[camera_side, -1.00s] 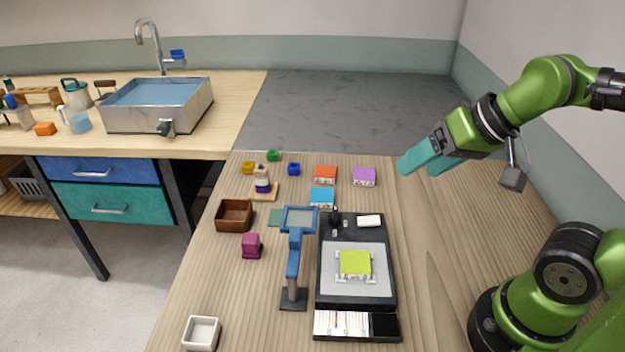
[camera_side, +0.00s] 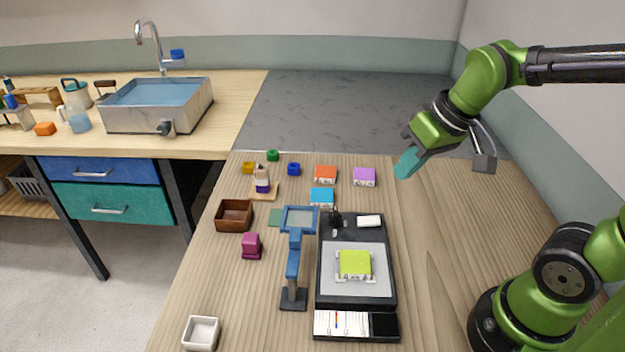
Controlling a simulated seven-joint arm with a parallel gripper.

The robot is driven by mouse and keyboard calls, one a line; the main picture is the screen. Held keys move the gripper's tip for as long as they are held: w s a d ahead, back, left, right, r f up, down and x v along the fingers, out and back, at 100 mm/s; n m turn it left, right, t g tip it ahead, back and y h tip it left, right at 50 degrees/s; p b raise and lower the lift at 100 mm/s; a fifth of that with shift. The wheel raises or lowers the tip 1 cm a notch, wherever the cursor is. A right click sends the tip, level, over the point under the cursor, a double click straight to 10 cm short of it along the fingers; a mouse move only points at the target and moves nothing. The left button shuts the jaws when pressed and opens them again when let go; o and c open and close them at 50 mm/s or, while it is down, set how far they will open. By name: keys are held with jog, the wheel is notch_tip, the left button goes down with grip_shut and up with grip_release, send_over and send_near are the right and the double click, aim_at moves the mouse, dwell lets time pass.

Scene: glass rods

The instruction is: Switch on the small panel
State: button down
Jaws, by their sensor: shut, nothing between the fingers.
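A black flat panel unit (camera_side: 325,285) with a grey pad lies on the table, and a lime block (camera_side: 354,263) sits on white supports on the pad. A small black upright piece (camera_side: 336,218), like a lever or knob, stands at its far left corner. A smaller panel (camera_side: 342,325), part white with coloured marks and part black, lies at its near edge. I cannot tell which one is the small panel or whether any is lit. My gripper (camera_side: 405,166), with teal fingers, is shut and empty, in the air to the upper right of the unit.
A blue stand with a framed head (camera_side: 294,260) rises just left of the unit. Orange (camera_side: 325,175), purple (camera_side: 364,177) and light blue (camera_side: 322,197) blocks lie behind it. A wooden box (camera_side: 234,215) and a white box (camera_side: 201,333) are left.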

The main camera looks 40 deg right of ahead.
jog(key=w+f+n+g, duration=0.2)
jog(key=w+n+g, duration=0.15)
jog(key=n, duration=0.35)
jog(key=n+g+h, duration=0.2)
jog(key=n+g, duration=0.1)
jog(key=n, duration=1.9)
send_over(376, 220)
jog(key=w+a, duration=0.2)
jog(key=shift+f+t, duration=0.25)
jog(key=shift+f, duration=0.4)
jog(key=f, duration=0.4)
jog(key=s+d+f, duration=0.1)
jog(key=f, duration=0.9)
jog(key=shift+s+d, duration=0.2)
jog(key=shift+d, duration=0.1)
jog(key=shift+s+d+f, duration=0.1)
jog(key=shift+f, duration=0.1)
